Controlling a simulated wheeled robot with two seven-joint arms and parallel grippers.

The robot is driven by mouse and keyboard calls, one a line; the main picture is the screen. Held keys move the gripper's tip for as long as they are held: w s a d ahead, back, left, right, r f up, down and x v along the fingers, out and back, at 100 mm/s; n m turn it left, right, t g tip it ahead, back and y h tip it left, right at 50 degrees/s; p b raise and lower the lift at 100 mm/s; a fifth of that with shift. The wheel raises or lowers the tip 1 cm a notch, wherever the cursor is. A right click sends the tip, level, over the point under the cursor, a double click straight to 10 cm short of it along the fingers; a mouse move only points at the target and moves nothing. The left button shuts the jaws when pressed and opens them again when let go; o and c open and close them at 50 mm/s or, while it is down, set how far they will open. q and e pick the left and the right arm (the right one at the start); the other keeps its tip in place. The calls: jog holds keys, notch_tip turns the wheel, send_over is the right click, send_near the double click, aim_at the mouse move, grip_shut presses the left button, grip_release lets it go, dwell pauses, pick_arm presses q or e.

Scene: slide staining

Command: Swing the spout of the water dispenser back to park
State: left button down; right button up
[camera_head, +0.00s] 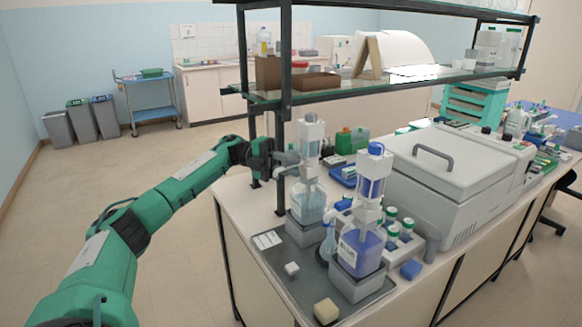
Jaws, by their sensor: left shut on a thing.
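The water dispenser (309,200) has a clear bottle on a grey base, with a pale pump head above it. Its spout (291,171) points left toward my left gripper (281,159). My left gripper has come in from the left, at the height of the spout, and is shut on the spout. The dark fingers and the shelf post partly hide the grip. My right gripper is not in view.
A second dispenser with blue liquid (361,245) stands in front, close to the water dispenser. A dark shelf post (280,120) rises right beside my left gripper. A flask (328,243), small capped bottles (408,229) and a large grey machine (440,180) crowd the right.

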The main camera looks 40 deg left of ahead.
pick_arm(q)
jog(key=c, duration=1.2)
grip_release()
jog(key=shift+c, duration=0.2)
jog(key=shift+a+f, duration=0.1)
jog(key=shift+a, duration=0.15)
jog(key=s+a+b, duration=0.2)
jog(key=a+b, duration=0.1)
jog(key=a, duration=1)
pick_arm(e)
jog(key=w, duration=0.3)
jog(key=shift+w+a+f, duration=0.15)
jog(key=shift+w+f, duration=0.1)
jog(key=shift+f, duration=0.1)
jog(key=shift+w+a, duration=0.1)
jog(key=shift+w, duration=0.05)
